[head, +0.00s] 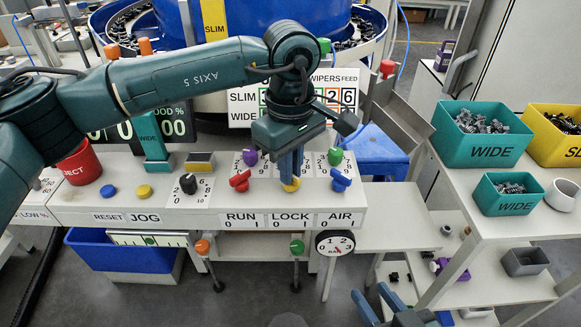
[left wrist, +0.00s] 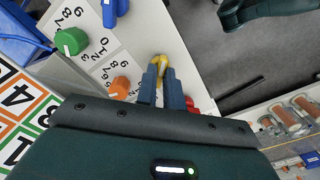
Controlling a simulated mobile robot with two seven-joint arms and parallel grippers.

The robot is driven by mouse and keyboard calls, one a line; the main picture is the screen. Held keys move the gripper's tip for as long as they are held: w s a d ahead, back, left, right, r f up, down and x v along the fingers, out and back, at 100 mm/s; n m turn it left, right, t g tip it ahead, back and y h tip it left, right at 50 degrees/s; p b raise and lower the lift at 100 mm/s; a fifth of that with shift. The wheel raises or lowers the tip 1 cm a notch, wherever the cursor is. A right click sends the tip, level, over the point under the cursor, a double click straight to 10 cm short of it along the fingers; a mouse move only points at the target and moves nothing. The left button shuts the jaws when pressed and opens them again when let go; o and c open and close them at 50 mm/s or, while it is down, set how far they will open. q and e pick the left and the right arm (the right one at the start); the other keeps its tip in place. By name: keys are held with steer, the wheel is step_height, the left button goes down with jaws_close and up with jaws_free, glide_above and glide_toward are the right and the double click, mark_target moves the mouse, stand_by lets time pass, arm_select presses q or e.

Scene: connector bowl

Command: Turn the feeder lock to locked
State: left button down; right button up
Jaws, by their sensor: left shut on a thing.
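The feeder lock is a yellow knob (head: 291,186) above the LOCK 0/1 label (head: 291,219) on the pale control panel. My left gripper (head: 291,172) points down at it with its blue fingers shut on the knob. In the left wrist view the yellow knob (left wrist: 160,62) shows between the fingertips. The fingers cover much of it, so I cannot tell which mark it points at. My right gripper (head: 377,303) is at the bottom edge, empty, with its blue fingers apart.
A red knob (head: 240,181) above RUN and a blue knob (head: 341,180) above AIR flank the lock closely. Purple (head: 250,157) and green (head: 335,157) dial knobs stand behind. A pressure gauge (head: 335,243) hangs at the panel's front. Teal and yellow bins stand at right.

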steer(key=shift+s+f, duration=0.1)
stand_by(0.3)
arm_select(q)
steer(key=c, duration=1.5)
jaws_free()
steer(key=shift+r, duration=0.1)
step_height(320, 180, up, 13)
steer(key=shift+p, duration=0.45)
arm_select(e)
steer(key=shift+a+f, duration=0.15)
steer(key=shift+f, duration=0.1)
